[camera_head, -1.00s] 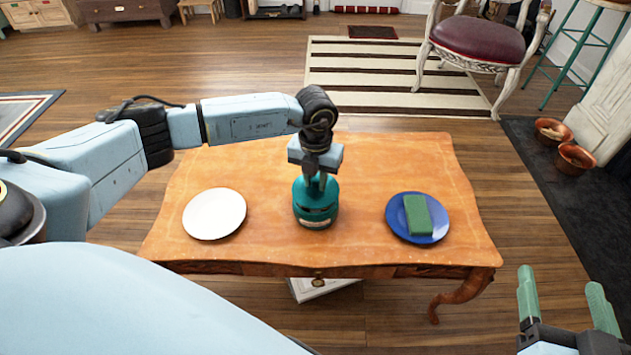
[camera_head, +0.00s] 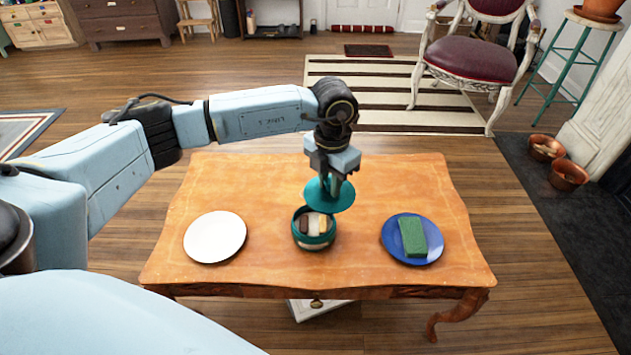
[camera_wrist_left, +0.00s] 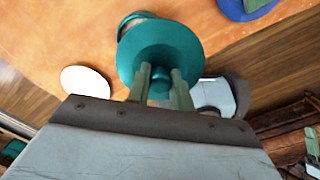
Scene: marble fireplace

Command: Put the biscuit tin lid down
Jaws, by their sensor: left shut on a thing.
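The teal biscuit tin lid (camera_head: 330,197) is held by its knob in my left gripper (camera_head: 332,180), above and slightly behind the tin. In the left wrist view the fingers (camera_wrist_left: 161,88) close on the knob of the lid (camera_wrist_left: 150,48). The biscuit tin (camera_head: 314,236) stands open near the middle of the table, with dark and pale biscuits inside. The lid is apart from the tin and hides part of its back rim. My right gripper is not in the head view; a green finger-like part shows at the right edge of the left wrist view.
The wooden table (camera_head: 270,180) carries a white plate (camera_head: 214,237) at the left and a blue plate (camera_head: 391,250) with a green block (camera_head: 413,238) at the right.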

